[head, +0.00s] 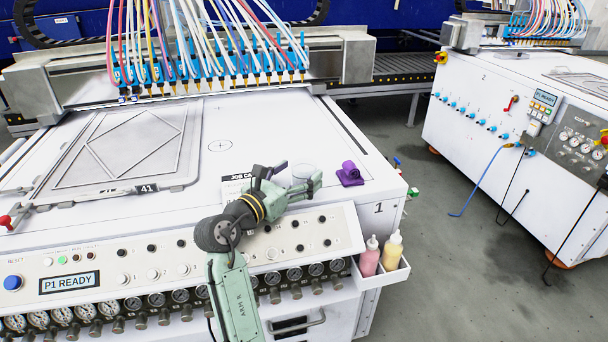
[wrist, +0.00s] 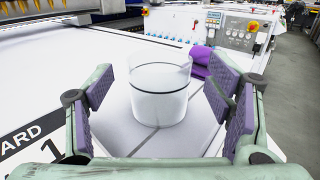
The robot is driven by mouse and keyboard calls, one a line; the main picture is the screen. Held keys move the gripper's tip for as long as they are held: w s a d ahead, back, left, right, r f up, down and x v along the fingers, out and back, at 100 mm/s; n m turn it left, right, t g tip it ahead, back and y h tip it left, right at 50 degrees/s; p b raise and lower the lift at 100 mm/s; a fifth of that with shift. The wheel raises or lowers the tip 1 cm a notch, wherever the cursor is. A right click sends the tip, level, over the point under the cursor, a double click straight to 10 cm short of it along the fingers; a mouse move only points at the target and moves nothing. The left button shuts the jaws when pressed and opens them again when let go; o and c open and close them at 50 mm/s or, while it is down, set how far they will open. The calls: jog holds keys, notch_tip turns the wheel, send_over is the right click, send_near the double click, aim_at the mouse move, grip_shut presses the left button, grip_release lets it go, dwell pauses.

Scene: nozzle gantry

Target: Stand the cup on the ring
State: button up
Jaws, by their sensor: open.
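A clear, pale cup (head: 304,172) with a dark line round it stands upright on the white machine top, near its front right. The cup fills the middle of the wrist view (wrist: 158,95). My gripper (head: 294,179) is open, with a purple-padded finger on each side of the cup. In the wrist view gaps show between the pads and the cup. The ring (head: 219,146), a thin printed circle with a cross in it, lies bare on the machine top, further back and left of the cup. The ring cannot be made out in the wrist view.
A purple rolled cloth (head: 350,174) lies just right of the cup. A job card (head: 236,186) lies left of my gripper. A framed screen (head: 125,145) lies at the left. The nozzle gantry (head: 200,75) spans the back. Bottles (head: 381,254) stand in a front side tray.

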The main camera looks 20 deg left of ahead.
jog(key=shift+x, duration=1.45)
jog(key=shift+c, duration=0.4)
jog(key=c, duration=1.1)
jog(key=shift+r, duration=0.1)
